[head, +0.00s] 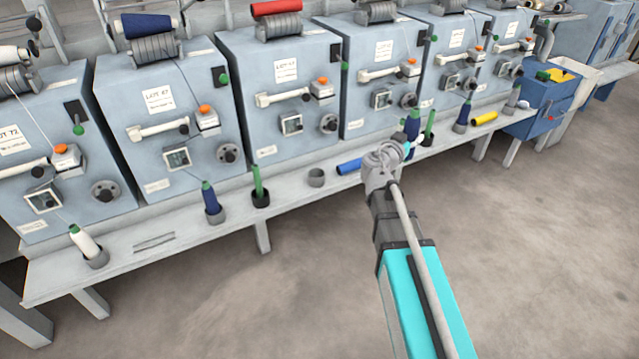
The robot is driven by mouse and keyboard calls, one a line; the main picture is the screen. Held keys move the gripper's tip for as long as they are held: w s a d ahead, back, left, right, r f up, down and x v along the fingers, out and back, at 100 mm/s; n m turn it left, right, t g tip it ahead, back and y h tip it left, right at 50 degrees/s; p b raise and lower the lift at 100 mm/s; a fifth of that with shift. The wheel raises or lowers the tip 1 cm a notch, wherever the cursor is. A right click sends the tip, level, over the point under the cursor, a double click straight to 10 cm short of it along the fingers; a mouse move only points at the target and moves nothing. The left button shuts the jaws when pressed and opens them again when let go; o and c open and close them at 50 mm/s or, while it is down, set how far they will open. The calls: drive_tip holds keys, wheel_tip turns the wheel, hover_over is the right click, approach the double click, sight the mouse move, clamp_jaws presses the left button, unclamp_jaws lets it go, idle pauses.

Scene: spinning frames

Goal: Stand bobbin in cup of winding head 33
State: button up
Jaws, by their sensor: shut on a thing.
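My gripper (410,143) is over the shelf in front of the middle winding heads, at the end of my arm, which partly hides it. Its fingers are small and hard to make out. It appears shut on a dark blue bobbin with a green tip (412,121), which looks about upright. Whether its lower end touches a cup is hidden. Lot cards show on the winding heads, such as one on the second head (160,98); I cannot read a 33 on any.
Cups along the shelf (135,258) hold a white bobbin (84,241), a blue bobbin (211,199) and a green tube (257,181). A blue cabinet (540,103) stands right. The floor is clear.

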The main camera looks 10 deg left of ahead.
drive_tip(key=w+a+f+n+y+b, duration=0.1)
drive_tip(key=a+f+n+y+b, duration=0.3)
drive_tip(key=a, duration=0.6)
drive_tip(key=w+a+f+n+y+b, duration=0.1)
drive_tip(key=a+f+n+y+b, duration=0.3)
drive_tip(key=a+y, duration=0.5)
drive_tip(key=w+a+f+n+y+b, duration=0.1)
drive_tip(key=a+f+n+y+b, duration=0.3)
drive_tip(key=a+y, duration=0.3)
drive_tip(key=shift+a+f+n, duration=0.2)
drive_tip(key=shift+a+n, duration=0.6)
drive_tip(key=shift+a, duration=1.65)
drive_tip(key=shift+w, duration=0.1)
drive_tip(key=w+d+f+b, duration=0.2)
drive_tip(key=w+f+b, duration=0.7)
drive_tip(key=w, duration=0.3)
drive_tip(key=shift+w+d, duration=0.25)
drive_tip(key=shift+w, duration=0.1)
